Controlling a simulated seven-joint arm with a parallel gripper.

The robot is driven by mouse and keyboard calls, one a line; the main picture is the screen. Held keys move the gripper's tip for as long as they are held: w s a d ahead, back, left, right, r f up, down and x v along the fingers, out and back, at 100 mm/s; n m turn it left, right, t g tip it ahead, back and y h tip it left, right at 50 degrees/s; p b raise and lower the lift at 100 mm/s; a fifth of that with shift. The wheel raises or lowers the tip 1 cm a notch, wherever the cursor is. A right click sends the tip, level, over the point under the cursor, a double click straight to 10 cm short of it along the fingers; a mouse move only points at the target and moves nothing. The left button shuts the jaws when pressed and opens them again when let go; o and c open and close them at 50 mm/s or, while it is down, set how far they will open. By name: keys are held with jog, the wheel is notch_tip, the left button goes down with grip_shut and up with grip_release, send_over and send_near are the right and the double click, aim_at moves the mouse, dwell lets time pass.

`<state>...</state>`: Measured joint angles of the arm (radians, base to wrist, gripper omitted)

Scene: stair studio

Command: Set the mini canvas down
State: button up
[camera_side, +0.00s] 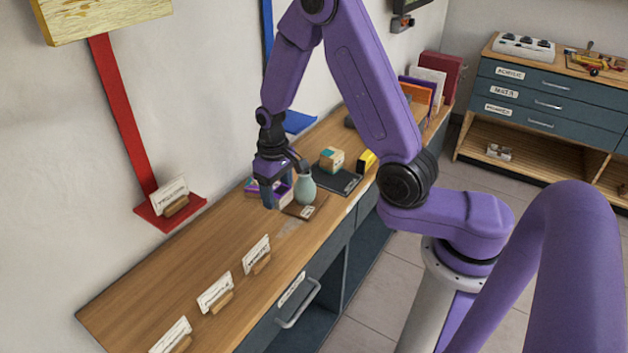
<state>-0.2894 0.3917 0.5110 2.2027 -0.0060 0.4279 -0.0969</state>
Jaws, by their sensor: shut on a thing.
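My gripper (275,197) is at the end of the purple arm, over the wooden bench top, pointing down. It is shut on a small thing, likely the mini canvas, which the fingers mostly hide. I cannot make out its face or whether it touches the bench. A pale green vase (305,189) stands just right of the gripper, on or beside a small brown board (313,208). A small colourful item (250,187) shows partly behind the gripper, on its left.
Several cards in wooden holders (215,293) stand along the near part of the bench (180,265). A dark flat pad (337,180), a teal-and-tan box (332,159) and a yellow item (366,160) lie beyond the vase. Clear wood lies between the cards and the gripper.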

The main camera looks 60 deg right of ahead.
aim_at(276, 227)
jog(key=shift+w+a+f, duration=0.15)
jog(key=shift+w+f, duration=0.35)
jog(key=shift+f, duration=0.25)
jog(key=shift+w+f, duration=0.1)
jog(key=shift+f, duration=3.8)
jog(key=shift+f, duration=0.1)
jog(key=o, duration=0.8)
jog(key=shift+c, duration=0.2)
